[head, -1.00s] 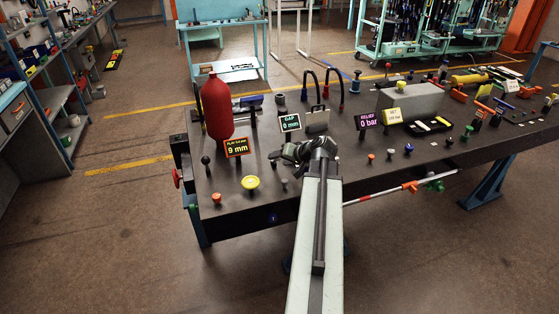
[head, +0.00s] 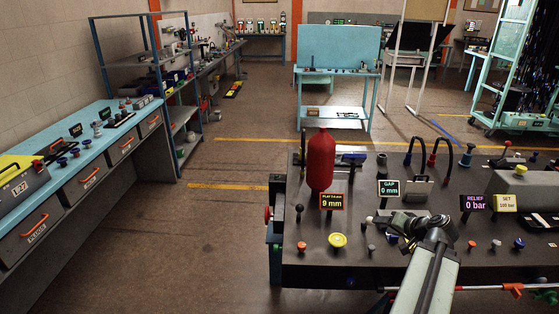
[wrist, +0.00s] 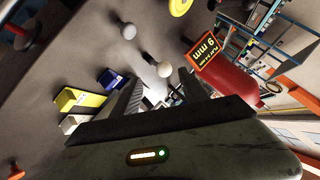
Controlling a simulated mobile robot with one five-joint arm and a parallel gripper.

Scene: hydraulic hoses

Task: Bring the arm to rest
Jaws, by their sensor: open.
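My arm reaches in from the lower right of the head view, and my gripper (head: 396,222) is over the front of the dark workbench (head: 310,262). In the wrist view my gripper (wrist: 160,85) shows two dark fingers spread apart with nothing held between them. Beyond the fingers are a pale round knob (wrist: 164,69) and a grey knob (wrist: 128,31) on the bench. The fingertips look apart from the knobs, though the exact distance is hard to tell.
A red cylinder (head: 320,160) stands at the bench's left, behind a "9 mm" sign (head: 332,201). A yellow knob (head: 337,240) sits in front. A "GAP 0 mm" sign (head: 388,188) and looped hoses (head: 432,148) stand behind my gripper. Open floor (head: 205,235) lies left of the bench.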

